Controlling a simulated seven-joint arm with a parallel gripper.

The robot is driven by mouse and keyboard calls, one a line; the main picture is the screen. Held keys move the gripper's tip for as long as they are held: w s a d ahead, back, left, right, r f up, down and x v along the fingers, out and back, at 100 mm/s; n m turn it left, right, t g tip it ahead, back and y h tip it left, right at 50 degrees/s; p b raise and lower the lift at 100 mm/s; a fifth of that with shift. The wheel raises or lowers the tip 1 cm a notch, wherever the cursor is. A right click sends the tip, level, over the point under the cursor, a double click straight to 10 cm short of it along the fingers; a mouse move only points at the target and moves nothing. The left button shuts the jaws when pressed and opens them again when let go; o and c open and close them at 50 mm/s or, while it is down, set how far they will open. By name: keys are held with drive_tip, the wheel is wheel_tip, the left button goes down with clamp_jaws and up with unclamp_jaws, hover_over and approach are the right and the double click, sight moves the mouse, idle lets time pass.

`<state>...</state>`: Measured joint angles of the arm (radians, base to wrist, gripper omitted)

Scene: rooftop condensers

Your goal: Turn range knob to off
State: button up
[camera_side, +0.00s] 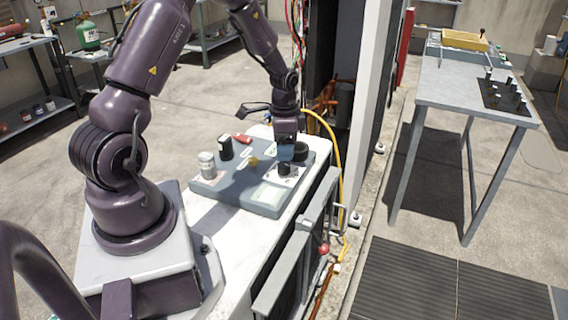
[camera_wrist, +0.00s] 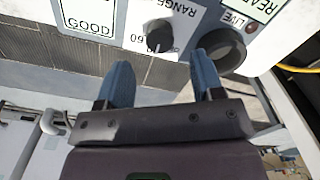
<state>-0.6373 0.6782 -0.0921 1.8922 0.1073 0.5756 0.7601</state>
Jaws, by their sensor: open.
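The range knob (camera_wrist: 160,38) is a small black knob on a white plate lettered "RANGE", with a "60" mark beside it. A light mark shows on the knob, but I cannot tell its setting for sure. In the side view, the knob (camera_side: 284,168) stands on the grey panel (camera_side: 238,189). My gripper (camera_wrist: 162,72) is open, with its two blue fingers apart and nothing between them. The fingertips lie just below the knob in the wrist view. In the side view, my gripper (camera_side: 288,152) hangs low over the panel, close behind the knob.
A larger black round part (camera_wrist: 222,53) lies right by my right finger. A "LIVE" lamp (camera_wrist: 251,27) and a "GOOD" label (camera_wrist: 88,22) flank the knob.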

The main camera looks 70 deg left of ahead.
sight(284, 164)
wheel_tip(284, 164, down, 6)
drive_tip(key=shift+r, duration=0.15)
drive_tip(key=c, duration=0.9)
drive_tip(key=shift+n, duration=0.3)
drive_tip(key=n, duration=0.4)
drive_tip(key=shift+n, duration=2.6)
